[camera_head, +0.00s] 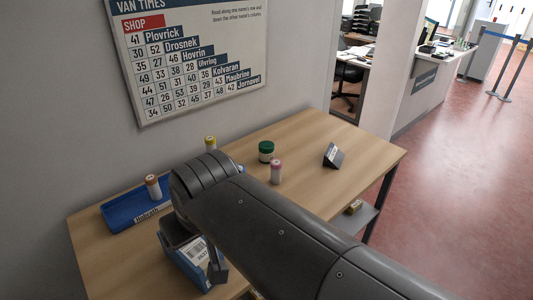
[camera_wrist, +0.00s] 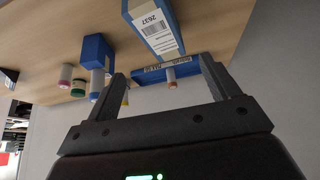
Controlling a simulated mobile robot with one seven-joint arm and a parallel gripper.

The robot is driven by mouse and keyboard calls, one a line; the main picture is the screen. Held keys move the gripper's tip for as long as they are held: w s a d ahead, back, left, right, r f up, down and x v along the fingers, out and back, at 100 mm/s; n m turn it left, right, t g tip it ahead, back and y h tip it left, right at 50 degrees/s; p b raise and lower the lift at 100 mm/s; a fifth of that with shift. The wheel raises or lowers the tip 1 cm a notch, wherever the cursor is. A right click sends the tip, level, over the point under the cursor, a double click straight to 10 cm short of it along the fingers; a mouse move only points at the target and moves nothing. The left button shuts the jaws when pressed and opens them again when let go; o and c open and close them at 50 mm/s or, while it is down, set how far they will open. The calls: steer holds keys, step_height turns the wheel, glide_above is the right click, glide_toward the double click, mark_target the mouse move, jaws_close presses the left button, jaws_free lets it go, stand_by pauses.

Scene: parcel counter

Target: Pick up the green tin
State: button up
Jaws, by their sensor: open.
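In the wrist view the green tin (camera_wrist: 78,89) shows at the left, outside my fingers and beside a blue block. My gripper (camera_wrist: 162,66) is open, with nothing between its fingers. It is apart from the green tin, on the side of the table with the barcoded box and blue tray. In the head view my arm hides most of the gripper.
A pink-lidded jar (camera_head: 276,172) stands close to the green tin. A yellow-lidded jar (camera_head: 210,144) is near the wall. A blue tray (camera_head: 122,214) holds an orange-lidded jar (camera_head: 153,187). Also there: a barcoded blue box (camera_wrist: 153,30), a blue block (camera_wrist: 96,50) and a dark sign (camera_head: 333,156).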

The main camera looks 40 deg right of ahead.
steer(key=w+d+r+m+h, duration=0.1)
steer(key=w+d+r+m, duration=0.15)
steer(key=w+d, duration=0.55)
steer(key=m+g+h, duration=0.2)
steer(key=m, duration=0.3)
glide_above(265, 146)
steer(key=s+a, duration=0.2)
step_height(265, 146, down, 14)
steer(key=x, duration=0.5)
steer(key=shift+d, duration=0.15)
steer(key=shift+x, duration=2.65)
steer(key=shift+s+d, duration=0.1)
steer(key=shift+d, duration=0.1)
steer(key=shift+c, duration=0.2)
steer(key=c, duration=1.1)
